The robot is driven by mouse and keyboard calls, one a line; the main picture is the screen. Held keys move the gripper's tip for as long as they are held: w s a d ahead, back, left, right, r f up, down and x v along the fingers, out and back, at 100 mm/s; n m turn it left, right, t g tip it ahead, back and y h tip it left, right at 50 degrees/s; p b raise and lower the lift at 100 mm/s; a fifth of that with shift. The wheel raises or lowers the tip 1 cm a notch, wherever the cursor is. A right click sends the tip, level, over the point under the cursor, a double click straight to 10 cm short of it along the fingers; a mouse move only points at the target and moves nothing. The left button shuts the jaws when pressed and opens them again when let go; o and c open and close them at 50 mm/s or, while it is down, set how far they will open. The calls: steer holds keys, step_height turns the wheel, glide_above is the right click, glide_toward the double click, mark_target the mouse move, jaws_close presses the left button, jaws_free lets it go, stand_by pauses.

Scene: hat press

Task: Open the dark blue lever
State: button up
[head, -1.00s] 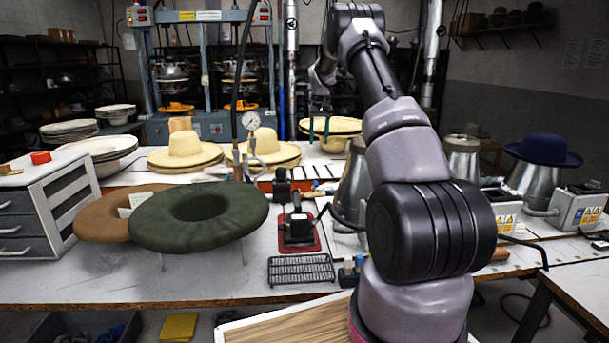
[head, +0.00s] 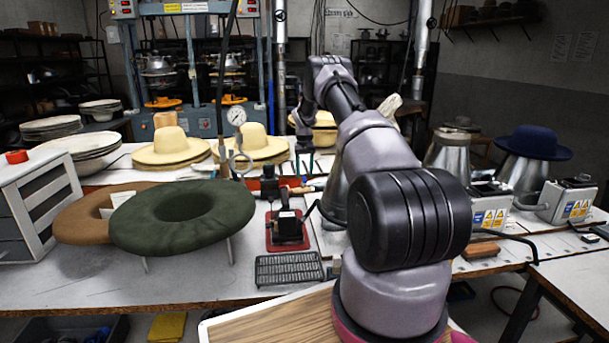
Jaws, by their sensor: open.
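I cannot make out a dark blue lever for certain in the head view. A black device with an upright handle (head: 289,227) stands on a red base in the middle of the table, but I cannot tell that it is the lever. My gripper (head: 304,164) hangs fingers down beyond this device, in front of the cream hats. Its two thin, dark teal fingers are apart, with nothing visible between them. My arm hides part of the table to the right of it.
A round pressure gauge (head: 236,116) stands left of my gripper. A green felt hat form (head: 182,216) fills the left front. Cream hats (head: 172,146) stand behind it. Metal cones, a dark blue hat (head: 530,143) and control boxes (head: 568,200) stand at right. A black grate (head: 289,268) lies in front.

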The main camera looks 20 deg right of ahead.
steer(key=shift+f, duration=0.45)
steer(key=shift+c, duration=0.3)
jaws_close()
stand_by(0.9)
